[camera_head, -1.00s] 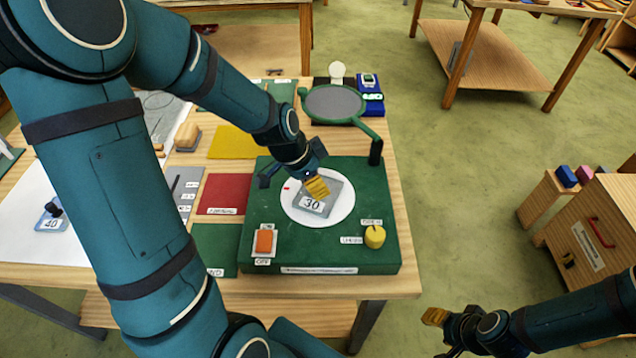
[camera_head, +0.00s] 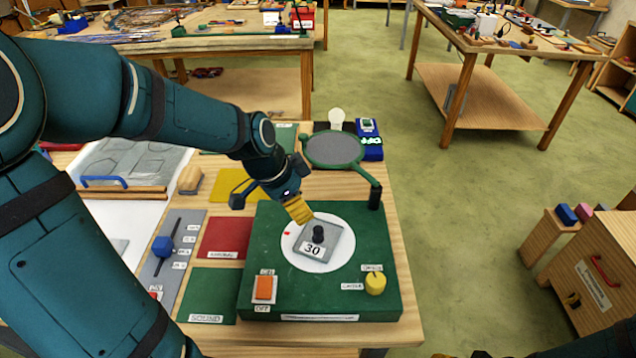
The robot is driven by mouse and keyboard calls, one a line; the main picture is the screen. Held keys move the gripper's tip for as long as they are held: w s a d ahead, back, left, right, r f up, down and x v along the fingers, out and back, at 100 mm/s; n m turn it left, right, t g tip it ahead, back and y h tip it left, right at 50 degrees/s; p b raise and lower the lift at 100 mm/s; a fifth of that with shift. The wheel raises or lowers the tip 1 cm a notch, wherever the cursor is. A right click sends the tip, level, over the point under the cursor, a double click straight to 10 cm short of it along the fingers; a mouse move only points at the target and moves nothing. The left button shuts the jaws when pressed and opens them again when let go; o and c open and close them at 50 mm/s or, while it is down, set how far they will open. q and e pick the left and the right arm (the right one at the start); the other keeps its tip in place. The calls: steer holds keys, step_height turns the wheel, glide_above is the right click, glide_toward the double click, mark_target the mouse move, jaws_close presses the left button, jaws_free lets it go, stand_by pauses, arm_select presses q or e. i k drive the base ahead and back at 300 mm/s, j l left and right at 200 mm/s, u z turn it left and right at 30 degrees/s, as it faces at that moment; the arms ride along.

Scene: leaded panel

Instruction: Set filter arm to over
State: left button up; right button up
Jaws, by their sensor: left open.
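The filter arm is a green ring with a grey disc (camera_head: 335,149) and a green bar that runs to a black post (camera_head: 375,196) at the box's back right corner. The disc sits behind the green box (camera_head: 262,222), clear of the white round plate (camera_head: 291,248). A grey square marked 30 (camera_head: 331,233) with a black knob (camera_head: 318,234) lies on that plate. My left gripper (camera_head: 298,210) is open and empty, above the plate's back left edge, left of the filter arm and apart from the knob. Only a sliver of my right gripper (camera_head: 468,355) shows at the bottom edge.
A yellow knob (camera_head: 375,283) with two small labels and an orange switch (camera_head: 264,288) are on the box front. Red and green panels lie left.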

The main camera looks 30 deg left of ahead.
mark_target(337, 150)
steer(key=k, duration=1)
